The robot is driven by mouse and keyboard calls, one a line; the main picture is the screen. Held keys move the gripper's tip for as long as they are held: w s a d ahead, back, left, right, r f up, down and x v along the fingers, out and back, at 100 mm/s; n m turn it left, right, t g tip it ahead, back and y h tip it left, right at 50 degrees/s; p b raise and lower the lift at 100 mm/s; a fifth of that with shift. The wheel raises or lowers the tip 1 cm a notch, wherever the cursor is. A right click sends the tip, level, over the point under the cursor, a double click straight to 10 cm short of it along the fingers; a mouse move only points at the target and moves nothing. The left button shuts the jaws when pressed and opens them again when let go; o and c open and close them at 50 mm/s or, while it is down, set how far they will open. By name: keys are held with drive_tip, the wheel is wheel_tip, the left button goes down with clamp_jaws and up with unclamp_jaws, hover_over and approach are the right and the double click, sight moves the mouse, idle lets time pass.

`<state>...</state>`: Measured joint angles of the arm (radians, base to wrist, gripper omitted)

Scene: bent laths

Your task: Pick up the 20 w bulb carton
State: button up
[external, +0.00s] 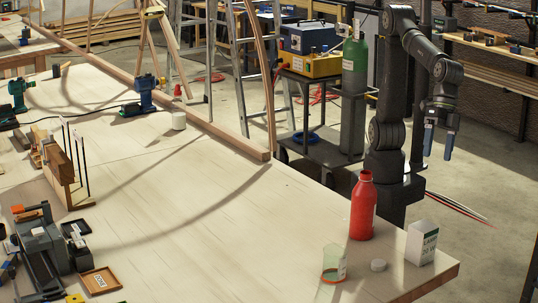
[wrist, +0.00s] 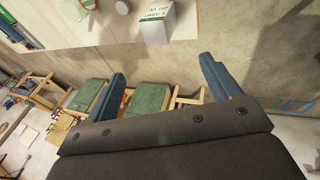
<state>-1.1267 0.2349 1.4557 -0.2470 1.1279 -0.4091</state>
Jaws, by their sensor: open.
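The bulb carton (external: 422,243) is a small white box with a green band and the printing "LAMP 20 W". It stands upright near the right front corner of the workbench in the external view. In the wrist view the carton (wrist: 157,22) shows at the top, beyond the fingers and apart from them. My gripper (external: 438,140) has blue fingers, spread open and empty, pointing down above the floor beyond the bench edge. In the wrist view its two fingers (wrist: 165,85) stand wide apart with nothing between them.
A trolley (external: 322,160) with a green cylinder (external: 355,65) stands behind.

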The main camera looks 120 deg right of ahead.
drive_tip(key=g+h, duration=0.2)
drive_tip(key=g, duration=0.2)
hover_over(425, 225)
wheel_tip(425, 225, down, 6)
drive_tip(key=shift+m, duration=0.4)
wheel_tip(425, 225, down, 12)
drive_tip(key=shift+w+r, duration=0.1)
drive_tip(key=shift+r, duration=0.1)
drive_tip(key=shift+w+f, duration=0.15)
drive_tip(key=shift+f, duration=2.5)
drive_tip(key=c, duration=1.1)
drive_tip(key=shift+r, duration=0.15)
